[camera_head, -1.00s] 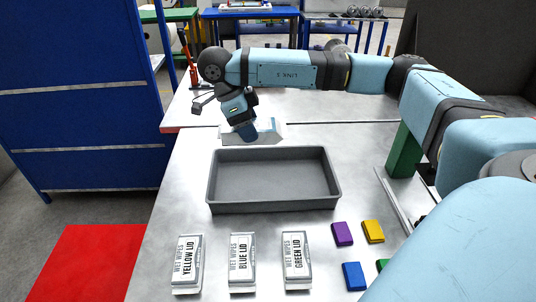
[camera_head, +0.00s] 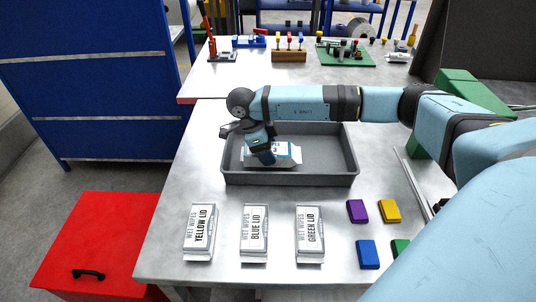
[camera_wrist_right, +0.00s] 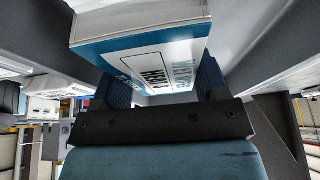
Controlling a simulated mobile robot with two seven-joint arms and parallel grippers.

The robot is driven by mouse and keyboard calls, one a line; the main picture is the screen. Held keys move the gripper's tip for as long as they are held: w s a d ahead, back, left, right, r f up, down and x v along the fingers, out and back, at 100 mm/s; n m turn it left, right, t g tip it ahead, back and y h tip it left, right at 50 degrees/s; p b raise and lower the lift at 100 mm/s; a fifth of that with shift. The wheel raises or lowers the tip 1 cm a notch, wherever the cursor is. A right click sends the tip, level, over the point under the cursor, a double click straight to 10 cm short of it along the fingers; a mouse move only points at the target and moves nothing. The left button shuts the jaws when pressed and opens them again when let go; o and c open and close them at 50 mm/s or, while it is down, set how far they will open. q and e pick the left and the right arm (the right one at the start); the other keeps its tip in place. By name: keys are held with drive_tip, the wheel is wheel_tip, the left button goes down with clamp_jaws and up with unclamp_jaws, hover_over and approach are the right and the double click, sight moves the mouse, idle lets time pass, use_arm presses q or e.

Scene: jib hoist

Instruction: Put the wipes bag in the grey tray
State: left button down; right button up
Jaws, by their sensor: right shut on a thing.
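The grey tray (camera_head: 340,178) stands on the metal table in the head view. The wipes bag (camera_head: 289,154), white with blue, is inside the tray's outline, in its left half. My right gripper (camera_head: 266,158) reaches down into the tray and is shut on the bag. In the right wrist view the bag (camera_wrist_right: 140,45) sits between the blue finger pads, with the tray's grey walls around it. I cannot tell whether the bag touches the tray floor. My left gripper is not in view.
Purple (camera_head: 358,211), yellow (camera_head: 390,211), blue (camera_head: 368,254) and green (camera_head: 401,248) blocks lie at right.

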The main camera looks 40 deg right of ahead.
drive_tip(key=shift+f, duration=1.05)
drive_tip(key=o, duration=0.9)
drive_tip(key=shift+f, duration=0.1)
drive_tip(key=v, duration=1.2)
drive_tip(key=shift+d, duration=0.1)
drive_tip(key=shift+s, duration=0.1)
